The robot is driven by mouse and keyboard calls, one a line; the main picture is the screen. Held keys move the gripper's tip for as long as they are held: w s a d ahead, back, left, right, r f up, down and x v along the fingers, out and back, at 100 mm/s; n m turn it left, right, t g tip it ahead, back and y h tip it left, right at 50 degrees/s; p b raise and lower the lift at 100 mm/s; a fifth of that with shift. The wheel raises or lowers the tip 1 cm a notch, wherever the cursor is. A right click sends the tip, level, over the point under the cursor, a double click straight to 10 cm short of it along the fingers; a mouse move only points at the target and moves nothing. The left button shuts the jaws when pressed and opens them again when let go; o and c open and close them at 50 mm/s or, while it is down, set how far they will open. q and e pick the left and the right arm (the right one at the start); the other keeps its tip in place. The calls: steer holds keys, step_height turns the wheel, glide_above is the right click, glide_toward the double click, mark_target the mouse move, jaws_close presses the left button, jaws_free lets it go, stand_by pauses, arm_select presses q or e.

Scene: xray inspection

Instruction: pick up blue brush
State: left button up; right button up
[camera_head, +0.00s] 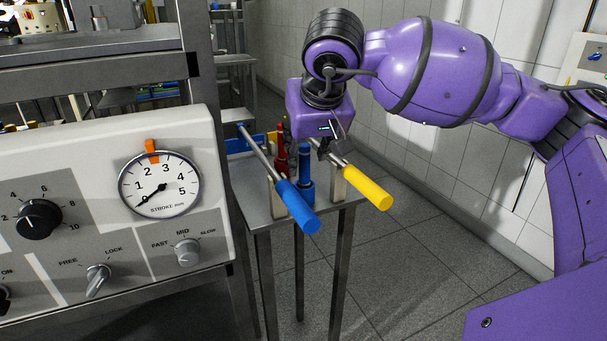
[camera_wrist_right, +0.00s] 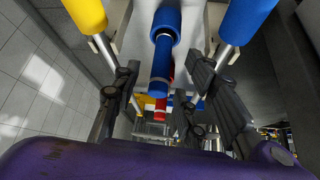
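A slim blue upright piece (camera_head: 305,158), which I take for the blue brush, stands in a wider blue base on the small metal table. In the right wrist view the blue piece (camera_wrist_right: 160,72) lies between my spread fingers, with no clear contact. My right gripper (camera_head: 328,148) is open, just above and beside it in the head view. It also shows in the wrist view (camera_wrist_right: 166,82). A similar red piece (camera_head: 282,155) stands to the left. My left gripper is not in view.
A blue handle (camera_head: 297,206) and a yellow handle (camera_head: 367,188) on metal rods jut forward on either side of the blue piece. The small table (camera_head: 262,203) is narrow. A control panel with a dial (camera_head: 160,185) fills the left. A tiled wall (camera_head: 440,160) stands right.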

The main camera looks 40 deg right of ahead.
mark_target(304, 174)
steer(key=x, duration=0.3)
steer(key=shift+w+d+f, duration=0.1)
steer(key=shift+f, duration=0.1)
steer(key=c, duration=0.8)
jaws_close()
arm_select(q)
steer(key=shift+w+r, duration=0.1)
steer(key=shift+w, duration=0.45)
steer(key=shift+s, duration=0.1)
arm_select(e)
steer(key=shift+r, duration=0.1)
